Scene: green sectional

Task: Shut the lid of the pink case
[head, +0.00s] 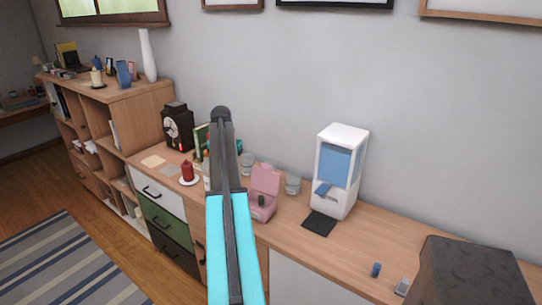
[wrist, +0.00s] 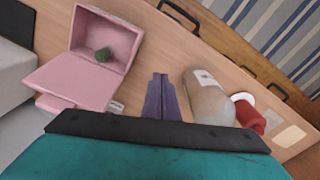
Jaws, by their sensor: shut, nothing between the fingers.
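The pink case (head: 261,212) stands on the wooden cabinet top with its lid (head: 265,180) raised at the back. In the wrist view the case (wrist: 127,48) is at upper left, open, with a small dark green object (wrist: 103,54) inside. Its lid (wrist: 75,82) shows as a flat pink panel below the box. My gripper (wrist: 160,78) is shut and empty, to the right of the case in the wrist view and apart from it. In the head view my arm stands left of the case, and the fingers cannot be made out.
A beige bottle-like object (wrist: 208,97) lies close to the right of my fingers in the wrist view, with a red candle (head: 187,172) beyond it. A white dispenser (head: 340,165) and a grey jar (head: 292,185) stand right of the case.

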